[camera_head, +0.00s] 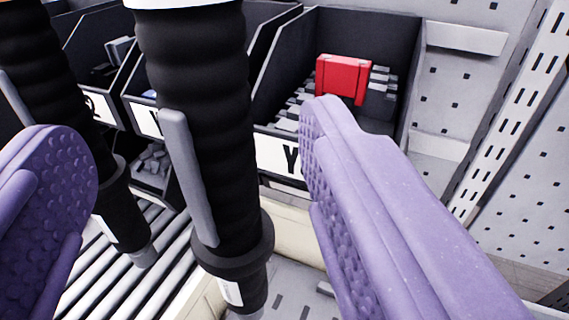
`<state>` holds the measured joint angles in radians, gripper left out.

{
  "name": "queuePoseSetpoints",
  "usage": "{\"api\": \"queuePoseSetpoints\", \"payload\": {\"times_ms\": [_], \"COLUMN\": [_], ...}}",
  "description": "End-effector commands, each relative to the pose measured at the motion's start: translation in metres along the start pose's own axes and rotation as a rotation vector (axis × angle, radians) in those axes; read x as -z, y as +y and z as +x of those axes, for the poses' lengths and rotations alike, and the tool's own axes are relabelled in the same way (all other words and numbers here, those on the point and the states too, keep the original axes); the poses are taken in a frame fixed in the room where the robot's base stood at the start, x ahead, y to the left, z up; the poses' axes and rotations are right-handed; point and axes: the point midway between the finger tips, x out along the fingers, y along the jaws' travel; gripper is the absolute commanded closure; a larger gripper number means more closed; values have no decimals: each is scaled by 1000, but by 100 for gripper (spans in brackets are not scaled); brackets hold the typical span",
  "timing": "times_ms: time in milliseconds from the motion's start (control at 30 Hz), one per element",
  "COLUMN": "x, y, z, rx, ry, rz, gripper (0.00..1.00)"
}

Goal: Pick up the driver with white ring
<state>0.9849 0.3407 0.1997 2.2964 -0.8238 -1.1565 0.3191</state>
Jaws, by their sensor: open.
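My gripper (200,170) is open, with its two purple fingers at the left and right of the picture. A black ribbed driver (220,110) hangs upright between the fingers, with a grey lever on its side. A white ring (185,3) shows at its top, cut by the upper edge of the picture. The left finger is well apart from this driver; the right finger is closer, with a gap still visible. A second black driver (50,90) hangs farther left, behind the left finger; its top is out of view.
Dark bins (415,60) stand behind the drivers; one holds a red box (343,77) and small metal parts. Metal rollers (120,270) lie below at left. A perforated grey panel (470,90) and slotted upright (515,100) are at right.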

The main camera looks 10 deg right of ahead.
Motion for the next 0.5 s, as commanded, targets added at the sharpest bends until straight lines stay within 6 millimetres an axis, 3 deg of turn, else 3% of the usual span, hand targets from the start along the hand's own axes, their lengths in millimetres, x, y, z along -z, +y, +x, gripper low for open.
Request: {"api": "queuePoseSetpoints", "payload": {"times_ms": [400,500], "x": [2,3], "y": [1,2], "z": [64,72], "rx": [4,2], "ry": [3,3], "rz": [0,0], "gripper": [29,29]}}
